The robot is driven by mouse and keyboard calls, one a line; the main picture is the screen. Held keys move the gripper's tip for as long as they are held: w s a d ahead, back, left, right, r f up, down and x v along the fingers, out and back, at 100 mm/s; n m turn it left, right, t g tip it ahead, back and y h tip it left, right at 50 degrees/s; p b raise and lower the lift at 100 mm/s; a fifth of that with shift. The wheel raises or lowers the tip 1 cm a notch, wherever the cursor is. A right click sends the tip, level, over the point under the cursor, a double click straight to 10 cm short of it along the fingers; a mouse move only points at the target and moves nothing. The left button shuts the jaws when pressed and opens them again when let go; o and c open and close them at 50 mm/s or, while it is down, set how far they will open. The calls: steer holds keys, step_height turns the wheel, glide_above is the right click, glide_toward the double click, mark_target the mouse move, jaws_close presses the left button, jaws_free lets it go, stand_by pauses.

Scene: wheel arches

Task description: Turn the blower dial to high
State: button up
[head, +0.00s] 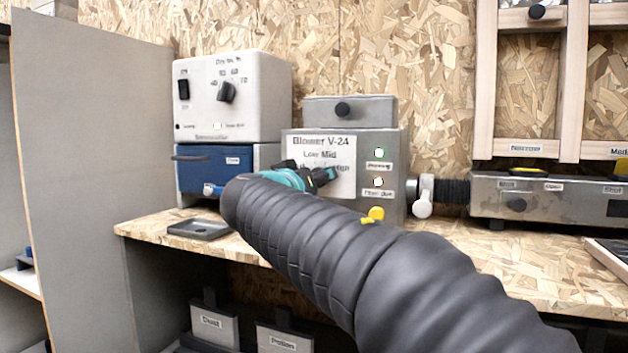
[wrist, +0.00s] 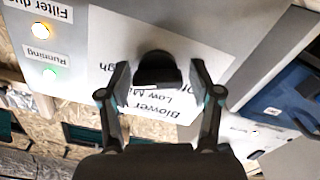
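The blower unit (head: 393,153) is a grey box with a white label panel reading "Blower V-24", "Low" and "Mid". My gripper (head: 318,177) is in front of this panel and covers its lower part, so the dial is hidden in the head view. In the wrist view the panel appears upside down, with the black blower dial (wrist: 157,68) on it. My gripper (wrist: 160,76) is open there, one finger on each side of the dial, with a visible gap on both sides. Which mark the dial points to cannot be told.
A green running light (head: 379,153) and an amber filter light (head: 378,182) glow on the blower. A white unit with a black knob (head: 227,92) stands left, above a blue drawer (head: 213,171). A dark tray (head: 199,229) lies on the bench. A hose valve (head: 424,196) is right.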

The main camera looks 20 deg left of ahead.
stand_by(0.3)
steer(key=s+a, duration=0.1)
steer(key=s, duration=1.1)
